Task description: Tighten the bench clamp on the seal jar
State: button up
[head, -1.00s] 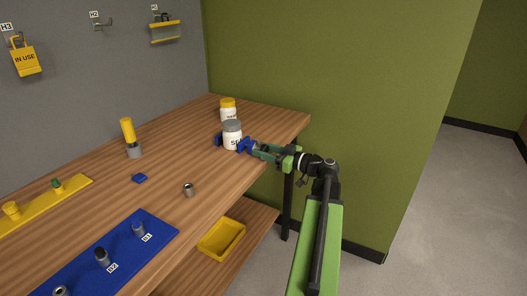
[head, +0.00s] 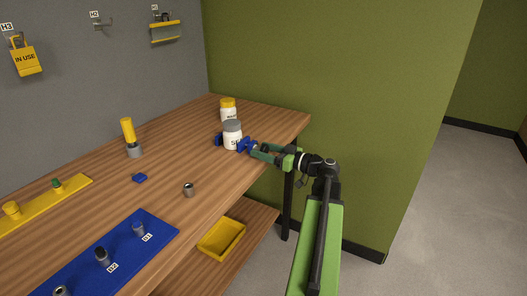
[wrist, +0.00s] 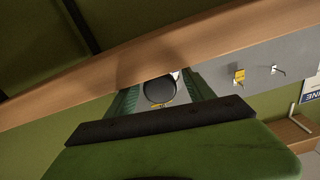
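The seal jar (head: 232,138), white with a grey lid and a partly hidden label, stands near the bench's right edge. The blue bench clamp shows on both sides of it: a block (head: 218,139) at the left and a handle (head: 246,145) at the right. My gripper (head: 257,149) is level with the handle, right of it, with its green fingers apart. Whether the fingertips touch the handle is hard to tell. In the wrist view the fingers (wrist: 160,98) stand apart, with a dark round shape, probably the jar's lid, showing between them.
A yellow-lidded white jar (head: 228,108) stands behind the seal jar. A yellow-topped tool (head: 129,138), a small blue block (head: 139,178) and a metal cup (head: 188,189) stand farther left. A yellow bin (head: 222,238) sits on the lower shelf. The green wall is close behind my arm.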

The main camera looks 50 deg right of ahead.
jog(key=v, duration=1.7)
jog(key=shift+s, duration=0.25)
